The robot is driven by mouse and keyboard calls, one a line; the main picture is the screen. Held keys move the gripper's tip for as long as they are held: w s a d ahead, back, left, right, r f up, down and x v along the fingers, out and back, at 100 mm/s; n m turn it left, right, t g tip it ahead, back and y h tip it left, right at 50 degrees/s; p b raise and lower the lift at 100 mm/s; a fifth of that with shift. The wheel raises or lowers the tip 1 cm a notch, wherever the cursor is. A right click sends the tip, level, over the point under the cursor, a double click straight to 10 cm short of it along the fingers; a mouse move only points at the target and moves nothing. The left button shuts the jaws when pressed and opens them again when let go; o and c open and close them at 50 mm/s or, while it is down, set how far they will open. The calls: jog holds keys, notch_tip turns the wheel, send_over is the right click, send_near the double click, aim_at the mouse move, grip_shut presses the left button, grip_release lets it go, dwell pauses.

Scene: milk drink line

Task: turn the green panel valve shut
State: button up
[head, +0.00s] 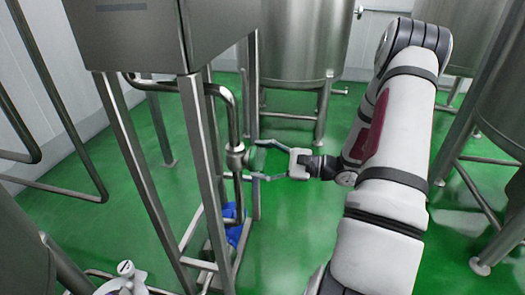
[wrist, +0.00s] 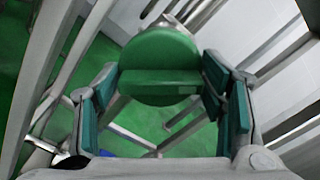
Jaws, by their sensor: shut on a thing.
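The green panel valve (wrist: 160,52) fills the middle of the wrist view as a round green disc with a raised bar across it. The bar lies level in that picture. In the head view the valve (head: 258,159) is small and partly hidden beside the steel pipe. My gripper (head: 264,159) reaches left to it, with one finger above and one below. In the wrist view the gripper's teal-padded fingers (wrist: 160,82) stand on both sides of the valve and are shut on it. The exact contact points are hard to make out.
A steel frame (head: 204,165) with a box-like cabinet (head: 135,35) stands left of my gripper. A vertical pipe (head: 238,190) runs close by, with a blue part (head: 233,222) below. Steel tanks (head: 305,40) stand behind. Green floor (head: 290,225) is open below my arm.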

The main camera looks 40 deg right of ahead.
jog(key=m+p, duration=0.3)
jog(key=m, duration=0.1)
jog(key=shift+r+m+p, duration=0.15)
jog(key=shift+m+p, duration=0.15)
jog(key=shift+p, duration=0.1)
jog(key=shift+w+m+p, duration=0.1)
jog(key=shift+m+p, duration=0.95)
jog(key=shift+m, duration=0.65)
jog(key=o, duration=1)
jog(key=v, duration=1.2)
jog(key=shift+f, duration=0.2)
